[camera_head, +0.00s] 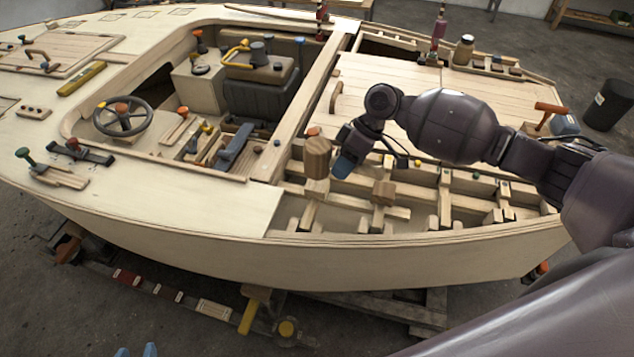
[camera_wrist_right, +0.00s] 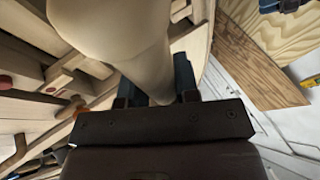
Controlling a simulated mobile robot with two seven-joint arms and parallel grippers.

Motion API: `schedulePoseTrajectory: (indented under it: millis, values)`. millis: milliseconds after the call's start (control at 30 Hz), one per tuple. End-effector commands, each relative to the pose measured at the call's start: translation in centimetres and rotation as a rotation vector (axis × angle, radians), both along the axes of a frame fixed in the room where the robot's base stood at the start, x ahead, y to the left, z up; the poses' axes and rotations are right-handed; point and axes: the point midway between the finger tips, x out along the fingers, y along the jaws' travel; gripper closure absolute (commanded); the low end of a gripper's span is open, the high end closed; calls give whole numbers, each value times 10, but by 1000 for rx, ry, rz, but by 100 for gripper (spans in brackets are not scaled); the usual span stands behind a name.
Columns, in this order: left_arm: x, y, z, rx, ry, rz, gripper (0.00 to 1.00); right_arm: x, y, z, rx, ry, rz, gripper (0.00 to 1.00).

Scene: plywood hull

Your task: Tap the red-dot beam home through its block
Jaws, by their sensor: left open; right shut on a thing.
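My right gripper (camera_head: 347,160) is above the open ribbed bay of the hull. It is shut on the pale wooden handle (camera_wrist_right: 155,70) of a mallet, which fills the middle of the right wrist view. A brown cylindrical head (camera_head: 317,158) shows beside this gripper in the head view, above the beams. A red dot (camera_wrist_right: 5,82) marks a pale beam end at the left of the right wrist view. I cannot tell which beam that is in the head view. A brown block (camera_head: 383,191) sits among the beams.
The hull's near side (camera_head: 300,262) rises in front of the bay. A steering wheel (camera_head: 122,117) and several tools lie left of it. A flat plank deck (camera_head: 390,85) lies behind the arm. An orange-handled tool (camera_head: 550,108) stands at the right.

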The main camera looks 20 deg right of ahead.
Motion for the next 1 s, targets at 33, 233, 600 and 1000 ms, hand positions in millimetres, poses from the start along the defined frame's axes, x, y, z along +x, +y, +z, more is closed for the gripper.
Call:
schedulePoseTrajectory:
  millis: [33,233,600,1000]
  values:
    - [0,0,1,0,-1,0,57,1,0,1,1,-2,0,100]
    - [0,0,1,0,-2,0,57,0,0,0,2,-2,0,100]
    - [-8,0,-30,0,36,1,57,0,0,-45,1,0,0,100]
    - [3,0,12,0,-12,0,57,1,0,-2,1,-7,0,100]
